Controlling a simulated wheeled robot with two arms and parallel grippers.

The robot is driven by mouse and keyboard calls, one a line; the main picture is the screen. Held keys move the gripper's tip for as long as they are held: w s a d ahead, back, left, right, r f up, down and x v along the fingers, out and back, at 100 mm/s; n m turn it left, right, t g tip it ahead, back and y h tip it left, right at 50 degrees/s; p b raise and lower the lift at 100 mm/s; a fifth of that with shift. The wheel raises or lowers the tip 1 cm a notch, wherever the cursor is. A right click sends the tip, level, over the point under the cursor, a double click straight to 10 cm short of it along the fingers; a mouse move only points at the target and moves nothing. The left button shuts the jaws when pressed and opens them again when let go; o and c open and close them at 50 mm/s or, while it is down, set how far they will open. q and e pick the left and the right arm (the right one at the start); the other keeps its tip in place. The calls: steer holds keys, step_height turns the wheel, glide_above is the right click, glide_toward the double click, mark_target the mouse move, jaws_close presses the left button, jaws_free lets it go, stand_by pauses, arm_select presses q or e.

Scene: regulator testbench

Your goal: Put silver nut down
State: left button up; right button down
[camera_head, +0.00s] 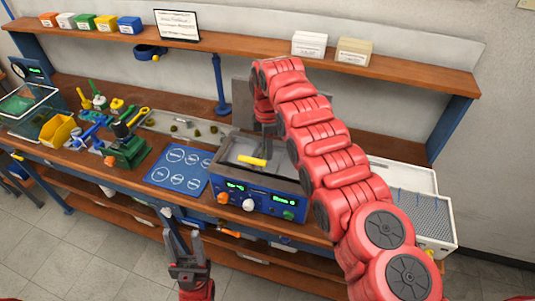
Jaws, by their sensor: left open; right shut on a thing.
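My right gripper (267,129) points down over the open basin of the blue bench unit (262,203). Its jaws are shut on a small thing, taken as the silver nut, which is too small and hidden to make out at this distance. A yellow bar-shaped piece (252,161) shows in the basin just below and left of the fingertips. The blue mat (160,172) with several white labelled circles lies left of the unit. My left gripper (186,248) is open and empty, in front of the bench and below its top.
A grey tray (205,131) with small dark parts lies behind the mat. A green vise-like fixture (126,152) and yellow bin (57,130) stand left. A white container (420,215) stands right, partly behind my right arm. A shelf (240,47) runs above.

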step_height(320, 180, down, 3)
steer(key=shift+s+a+r+p, duration=0.1)
steer(key=shift+s+r+p, duration=0.1)
steer(key=shift+p, duration=0.25)
steer(key=shift+w+f, duration=0.2)
steer(key=shift+f, duration=0.1)
steer(key=shift+f+b, duration=0.2)
steer(key=shift+b, duration=0.15)
steer(key=shift+c, duration=2.3)
jaws_free()
steer(key=shift+r, duration=0.15)
